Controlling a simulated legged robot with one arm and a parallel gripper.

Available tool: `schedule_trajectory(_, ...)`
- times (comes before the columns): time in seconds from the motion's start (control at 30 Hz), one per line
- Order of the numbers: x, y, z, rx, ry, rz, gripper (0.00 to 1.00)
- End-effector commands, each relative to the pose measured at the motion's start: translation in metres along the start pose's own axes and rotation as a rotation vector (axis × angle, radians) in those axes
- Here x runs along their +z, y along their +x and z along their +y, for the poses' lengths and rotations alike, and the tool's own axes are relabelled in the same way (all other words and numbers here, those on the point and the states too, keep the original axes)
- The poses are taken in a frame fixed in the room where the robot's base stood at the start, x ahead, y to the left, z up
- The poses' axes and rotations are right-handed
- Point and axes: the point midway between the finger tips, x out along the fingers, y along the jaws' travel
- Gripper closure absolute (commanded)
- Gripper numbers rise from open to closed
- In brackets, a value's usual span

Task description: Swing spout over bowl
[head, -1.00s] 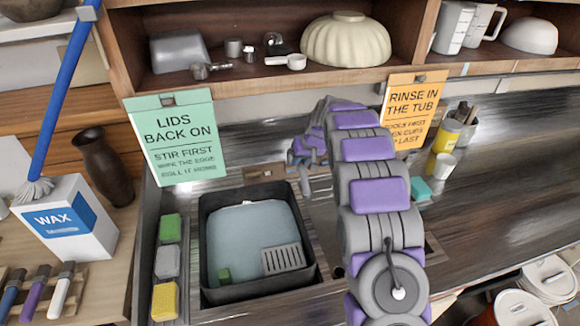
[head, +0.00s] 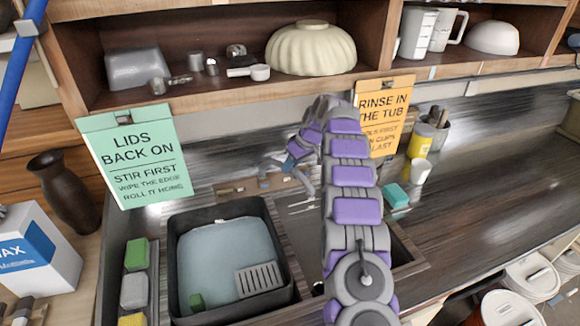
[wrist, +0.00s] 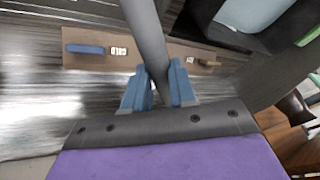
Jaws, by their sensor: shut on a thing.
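The grey spout (wrist: 146,32) runs as a tube down the middle of the wrist view. My gripper (wrist: 159,90) is shut on it, with one blue finger on each side. In the head view my gripper (head: 297,150) is at the back of the sink, by the faucet's mounting strip (head: 232,190). The spout is small there and partly hidden by my arm, so its exact angle is hard to tell. The steel sink bowl (head: 305,232) lies in front of it, right of the black tub (head: 172,250); my arm covers part of this bowl.
The tub holds bluish water and a grey grate (head: 258,279). Sponges (head: 134,290) line its left side. A mint sign (head: 133,155) and an orange sign (head: 386,115) hang from the shelf above. A teal sponge (head: 395,196) and yellow can (head: 420,141) stand right of my arm.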

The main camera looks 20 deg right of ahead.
Motion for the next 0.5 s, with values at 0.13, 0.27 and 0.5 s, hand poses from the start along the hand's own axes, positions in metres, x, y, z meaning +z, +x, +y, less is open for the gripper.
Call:
schedule_trajectory(0.13,-0.0032,-0.0020,0.0012,-0.003,-0.018,0.004,1.00)
schedule_trajectory(0.27,-0.0040,-0.0027,0.0015,-0.005,-0.028,0.003,1.00)
schedule_trajectory(0.5,-0.0043,-0.0032,0.0013,-0.006,-0.032,0.003,1.00)
